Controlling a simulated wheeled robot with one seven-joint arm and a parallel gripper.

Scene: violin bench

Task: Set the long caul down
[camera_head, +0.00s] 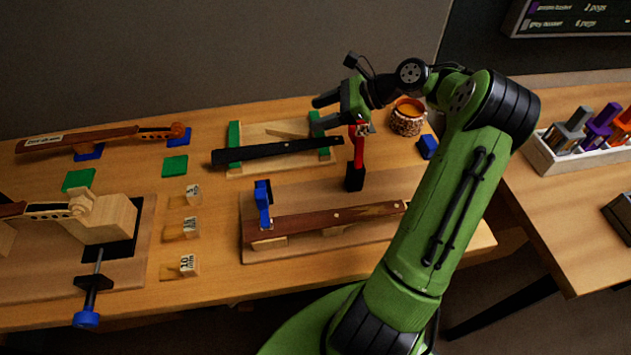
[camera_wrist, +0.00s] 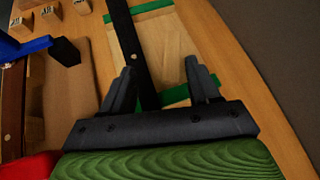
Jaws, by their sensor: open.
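The long caul appears to be the long dark bar (camera_head: 275,151), which lies across two green pads on a light wooden board (camera_head: 262,131) at the back of the bench. In the wrist view the dark bar (camera_wrist: 127,40) runs away from me and has a small pale dot on it. My gripper (camera_head: 320,112) is above the bar's right end. In the wrist view my gripper (camera_wrist: 161,68) has its fingers apart, with the bar passing close to the left finger.
A red clamp (camera_head: 359,148) stands just below my gripper. A brown bar (camera_head: 320,222) with a blue clamp (camera_head: 262,203) lies in front. Several marked blocks (camera_head: 190,227) stand to the left. A round container (camera_head: 406,118) and blue block (camera_head: 427,147) are at the right.

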